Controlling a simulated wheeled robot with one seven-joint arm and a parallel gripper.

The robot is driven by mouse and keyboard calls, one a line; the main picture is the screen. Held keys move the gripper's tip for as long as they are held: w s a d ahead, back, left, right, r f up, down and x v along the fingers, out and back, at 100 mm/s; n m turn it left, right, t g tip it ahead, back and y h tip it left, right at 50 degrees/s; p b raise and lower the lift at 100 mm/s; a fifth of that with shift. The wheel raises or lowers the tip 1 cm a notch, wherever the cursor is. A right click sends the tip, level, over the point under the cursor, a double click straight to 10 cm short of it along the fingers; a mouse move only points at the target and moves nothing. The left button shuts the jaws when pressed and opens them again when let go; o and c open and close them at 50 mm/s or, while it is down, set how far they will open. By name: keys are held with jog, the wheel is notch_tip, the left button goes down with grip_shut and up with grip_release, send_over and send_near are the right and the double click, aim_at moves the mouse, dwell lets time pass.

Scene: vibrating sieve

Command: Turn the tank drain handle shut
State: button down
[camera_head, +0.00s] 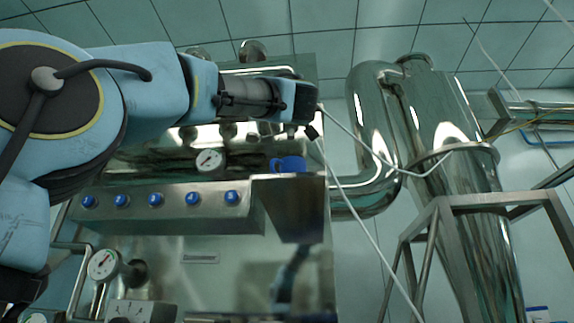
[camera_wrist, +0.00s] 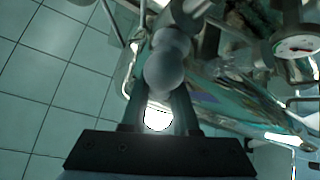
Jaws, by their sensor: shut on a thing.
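A grey, round-ended handle (camera_wrist: 164,68) stands between the two dark fingers of my gripper (camera_wrist: 160,98) in the wrist view. My gripper is shut on this handle near its rounded end. The handle's far end runs up toward shiny metal pipework at the top of the view, and its joint there is hard to make out. In the head view my arm reaches across to the tank machine, and its dark wrist end is at the upper middle. The fingers and the handle cannot be made out there.
A steel panel (camera_head: 170,222) carries several blue buttons. Round gauges show above it (camera_head: 210,160) and at lower left (camera_head: 103,265). A blue part (camera_head: 288,164) sits below my wrist. A large steel pipe (camera_head: 440,120) and metal frame (camera_head: 500,198) stand right. Tiled floor (camera_wrist: 45,75) is clear left.

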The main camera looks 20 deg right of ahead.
jog(key=n+y+p, duration=0.2)
jog(key=n+y, duration=0.5)
jog(key=shift+w+a+n+g, duration=0.1)
jog(key=shift+a+n+g, duration=0.05)
jog(key=shift+n+g, duration=0.2)
jog(key=n+g+y+p, duration=0.1)
jog(key=n+y, duration=0.1)
jog(key=n, duration=0.1)
jog(key=n+g+y+p, duration=0.1)
jog(key=n+y, duration=0.1)
jog(key=shift+w+a+f+n+g+p, duration=0.1)
jog(key=shift+a+f+n+g+p, duration=0.05)
jog(key=shift+f+n+g+p, duration=0.15)
jog(key=n+g, duration=0.1)
jog(key=n+g+y+p, duration=0.1)
jog(key=n, duration=0.1)
jog(key=shift+a+f, duration=0.1)
jog(key=shift+f, duration=0.15)
jog(key=shift+f+n+g, duration=0.2)
jog(key=shift+n+g, duration=0.35)
jog(key=shift+n, duration=0.1)
jog(key=shift+f+n+g, duration=0.15)
jog(key=shift+n+g, duration=0.35)
jog(key=shift+n, duration=0.1)
jog(key=shift+a+g+y, duration=0.1)
jog(key=shift+g+y, duration=0.2)
jog(key=c, duration=0.7)
grip_release()
